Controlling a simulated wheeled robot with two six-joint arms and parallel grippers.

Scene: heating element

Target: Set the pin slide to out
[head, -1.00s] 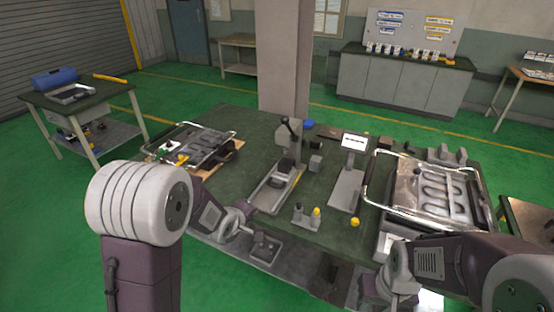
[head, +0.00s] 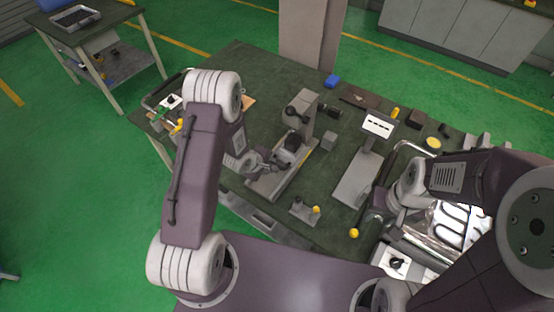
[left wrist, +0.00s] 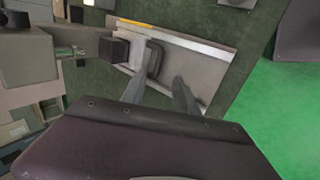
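A grey fixture (head: 268,180) with a long base plate stands mid-bench in the head view. It has an upright post, a black ball-ended lever (head: 292,111) and a dark block (head: 293,142). I cannot tell for sure which part is the pin slide. In the left wrist view the base plate (left wrist: 205,72) carries a dark rounded pad (left wrist: 153,58) beside a black block (left wrist: 113,49). My left gripper (left wrist: 159,85) is open and empty, its fingers apart over the plate, near the pad. My right gripper (head: 376,206) is low at the bench's right; its fingers are unclear.
A stand with a white display (head: 378,125) is right of the fixture. A metal-framed tray (head: 455,222) is partly behind my right arm.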

